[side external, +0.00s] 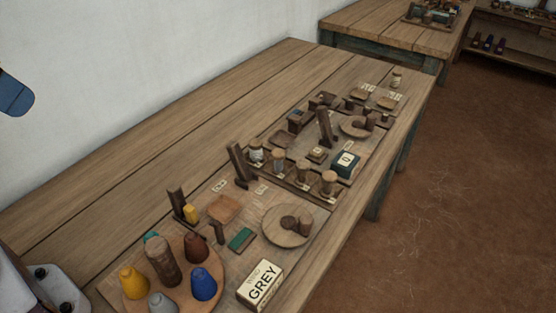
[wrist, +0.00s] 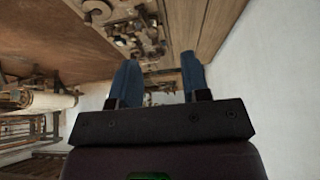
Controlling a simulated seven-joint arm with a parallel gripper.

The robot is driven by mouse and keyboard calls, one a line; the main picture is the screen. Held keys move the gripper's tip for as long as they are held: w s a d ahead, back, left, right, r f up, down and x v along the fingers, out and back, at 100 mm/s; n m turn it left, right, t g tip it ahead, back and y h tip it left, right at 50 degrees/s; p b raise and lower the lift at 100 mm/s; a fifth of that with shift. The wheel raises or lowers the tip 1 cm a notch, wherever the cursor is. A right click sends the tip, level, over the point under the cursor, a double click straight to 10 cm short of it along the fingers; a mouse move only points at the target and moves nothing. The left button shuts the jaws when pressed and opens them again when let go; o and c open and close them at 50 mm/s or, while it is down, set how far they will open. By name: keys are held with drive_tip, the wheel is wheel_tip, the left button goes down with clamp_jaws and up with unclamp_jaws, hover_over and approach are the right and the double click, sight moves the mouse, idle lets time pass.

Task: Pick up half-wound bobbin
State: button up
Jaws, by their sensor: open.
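I cannot tell for sure which piece is the half-wound bobbin. A small yellow piece (side external: 191,212) stands against a dark upright block on the near end of the bench, and a green piece (side external: 240,238) lies flat nearby. Several wooden-topped spools (side external: 278,160) stand in a row on a dark rack further along. My gripper (wrist: 160,65) is open in the wrist view, its two blue fingers apart with nothing between them. One blue finger (side external: 15,95) also shows at the left edge of the side view, above and well away from these pieces.
A round board (side external: 214,287) carries several coloured yarn cones and a brown post. A box marked GREY (side external: 261,285) and a round wooden dish (side external: 272,224) stand beside it. The bench's wall side (side external: 150,150) is bare. A second table (side external: 375,30) stands beyond.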

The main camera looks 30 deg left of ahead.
drive_tip(key=o, duration=0.4)
drive_tip(key=shift+w, duration=0.1)
